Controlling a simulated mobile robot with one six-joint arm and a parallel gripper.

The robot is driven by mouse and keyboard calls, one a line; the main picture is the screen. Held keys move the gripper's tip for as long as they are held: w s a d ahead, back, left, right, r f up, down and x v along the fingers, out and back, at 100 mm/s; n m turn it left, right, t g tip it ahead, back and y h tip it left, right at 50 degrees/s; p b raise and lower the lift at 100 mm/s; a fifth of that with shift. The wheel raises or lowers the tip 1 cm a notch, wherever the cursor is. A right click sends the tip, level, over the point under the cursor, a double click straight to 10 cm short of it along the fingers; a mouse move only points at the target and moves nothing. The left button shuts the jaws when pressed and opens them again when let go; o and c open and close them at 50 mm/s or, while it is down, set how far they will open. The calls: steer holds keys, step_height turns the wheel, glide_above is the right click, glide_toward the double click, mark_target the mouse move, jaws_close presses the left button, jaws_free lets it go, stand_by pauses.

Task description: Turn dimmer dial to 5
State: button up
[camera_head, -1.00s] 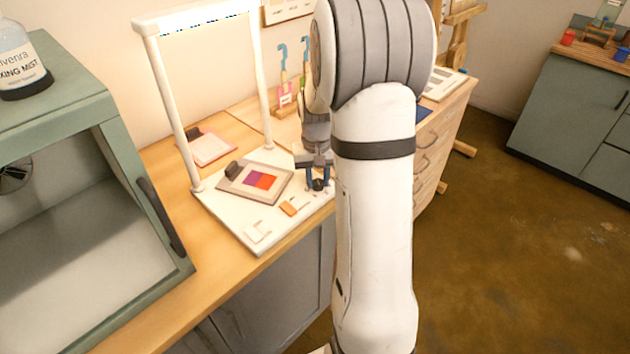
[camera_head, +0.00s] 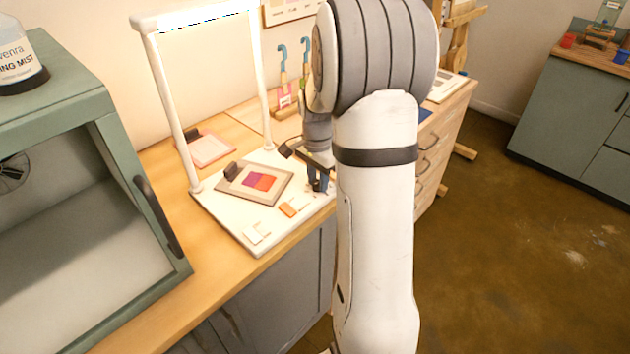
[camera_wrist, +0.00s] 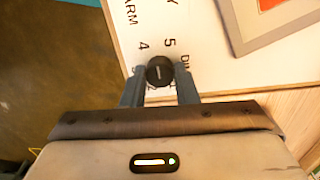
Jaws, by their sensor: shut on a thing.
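The dimmer dial (camera_wrist: 160,71) is a small round black knob with a light pointer line, at the corner of the white board of the lamp stand (camera_head: 228,222). In the wrist view the printed marks 4 and 5 stand just beyond the dial, and part of the dial's label shows to its right. The pointer line runs roughly up and down in that view; which mark it meets is too small to tell. My gripper (camera_wrist: 160,88) is shut on the dial, one finger on each side. In the head view my gripper (camera_head: 317,184) partly hides the dial.
A framed swatch card (camera_head: 232,193) with a black clip and an orange switch (camera_head: 290,208) lie on the board, left of my gripper. The lamp's white posts (camera_head: 176,120) rise behind. A green cabinet (camera_head: 150,215) stands at left. Hooked tools (camera_head: 282,75) stand at the back.

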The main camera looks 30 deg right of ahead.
steer(key=m, duration=0.4)
steer(key=shift+s+f+m, duration=0.2)
steer(key=shift+s+m, duration=0.05)
steer(key=shift+m, duration=0.05)
steer(key=m, duration=0.4)
steer(key=shift+m, duration=0.4)
steer(key=o, duration=1)
steer(key=shift+r, duration=0.15)
